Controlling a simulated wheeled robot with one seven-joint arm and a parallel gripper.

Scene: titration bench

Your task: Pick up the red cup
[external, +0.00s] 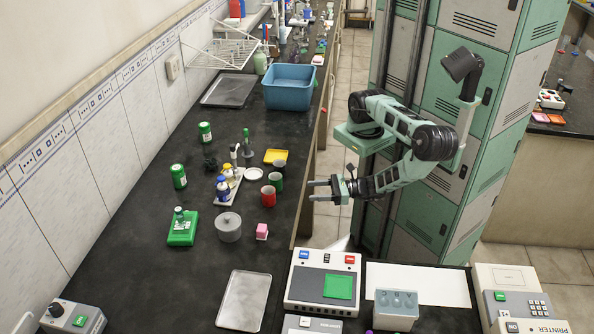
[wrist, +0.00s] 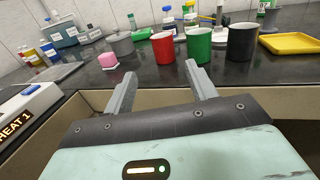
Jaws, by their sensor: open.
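The red cup (external: 268,196) stands upright on the dark bench, near its right edge in the external view. It also shows in the wrist view (wrist: 163,48), beyond my fingertips and between them in the picture. A green cup (wrist: 198,45) and a black cup (wrist: 242,42) stand to its right there. My gripper (external: 313,191) is open and empty, just off the bench edge to the right of the red cup. In the wrist view its two fingers (wrist: 157,82) are spread apart and touch nothing.
A pink cube (external: 262,231) and a grey lidded pot (external: 228,227) are near the red cup. A white dish (external: 253,174) and a yellow tray (external: 276,156) lie farther back. A white instrument (external: 325,281) stands at the front. The bench edge lies between gripper and cup.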

